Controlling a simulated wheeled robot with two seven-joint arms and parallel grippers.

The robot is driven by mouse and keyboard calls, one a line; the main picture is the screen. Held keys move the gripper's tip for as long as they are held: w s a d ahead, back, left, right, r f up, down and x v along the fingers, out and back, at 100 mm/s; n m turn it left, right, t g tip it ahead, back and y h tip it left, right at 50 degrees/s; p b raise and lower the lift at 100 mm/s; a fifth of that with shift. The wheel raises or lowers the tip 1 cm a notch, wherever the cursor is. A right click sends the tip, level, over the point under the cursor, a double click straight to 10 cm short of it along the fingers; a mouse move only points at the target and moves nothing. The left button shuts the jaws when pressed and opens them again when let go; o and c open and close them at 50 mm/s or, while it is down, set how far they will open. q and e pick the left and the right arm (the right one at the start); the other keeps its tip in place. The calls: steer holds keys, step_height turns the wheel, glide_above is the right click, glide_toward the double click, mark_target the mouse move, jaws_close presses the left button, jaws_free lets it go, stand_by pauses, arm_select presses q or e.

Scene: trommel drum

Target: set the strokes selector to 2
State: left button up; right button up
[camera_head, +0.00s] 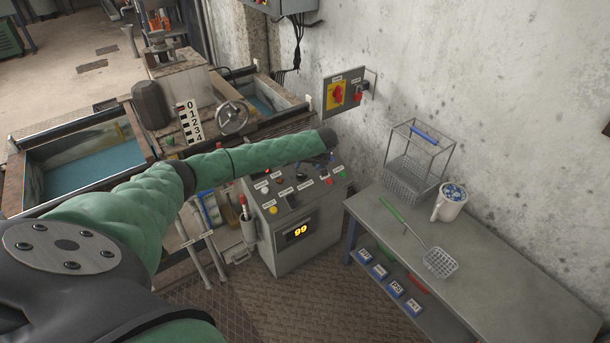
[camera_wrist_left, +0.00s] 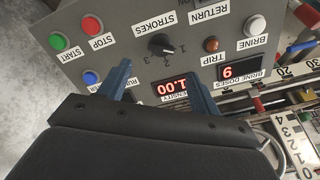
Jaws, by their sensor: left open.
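The strokes selector (camera_wrist_left: 161,44) is a black round knob on the grey console panel, under the STROKES label in the left wrist view. The marks 1, 2 and 3 sit beside it, and the panel reads upside down. I cannot tell surely which mark the knob points at. My left gripper (camera_wrist_left: 160,84) is open, its two blue fingers apart below the knob in that view, with nothing between them. In the head view my left gripper (camera_head: 326,152) is over the console (camera_head: 275,250), largely hidden by its arm. My right gripper is not in view.
Near the selector are a red STOP button (camera_wrist_left: 92,24), a green START button (camera_wrist_left: 57,41), a blue button (camera_wrist_left: 91,78) and a brown TRIP button (camera_wrist_left: 211,44). Lit displays sit beside them. A grey bench (camera_head: 490,265) with a mug (camera_head: 448,207) stands right of the console.

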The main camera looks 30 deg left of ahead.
mark_target(303, 175)
arm_select(q)
steer(key=shift+p+x, duration=0.45)
steer(key=shift+x, duration=3.5)
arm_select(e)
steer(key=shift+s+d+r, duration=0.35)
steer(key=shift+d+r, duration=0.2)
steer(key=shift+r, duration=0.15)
arm_select(q)
steer(key=c, duration=1)
steer(key=shift+s+m+p, duration=0.1)
steer(key=shift+m+p, duration=0.55)
steer(key=shift+m, duration=0.05)
steer(key=m+p, duration=0.2)
steer(key=m, duration=0.1)
steer(key=shift+d, duration=0.15)
steer(key=m+p, duration=0.2)
steer(key=m, duration=0.4)
steer(key=shift+y, duration=0.3)
steer(key=shift+f+m, duration=0.1)
steer(key=shift+m, duration=0.6)
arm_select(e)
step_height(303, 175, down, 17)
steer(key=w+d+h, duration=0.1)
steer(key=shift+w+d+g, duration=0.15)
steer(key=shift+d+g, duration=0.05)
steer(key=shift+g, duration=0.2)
arm_select(q)
steer(key=shift+d, duration=0.1)
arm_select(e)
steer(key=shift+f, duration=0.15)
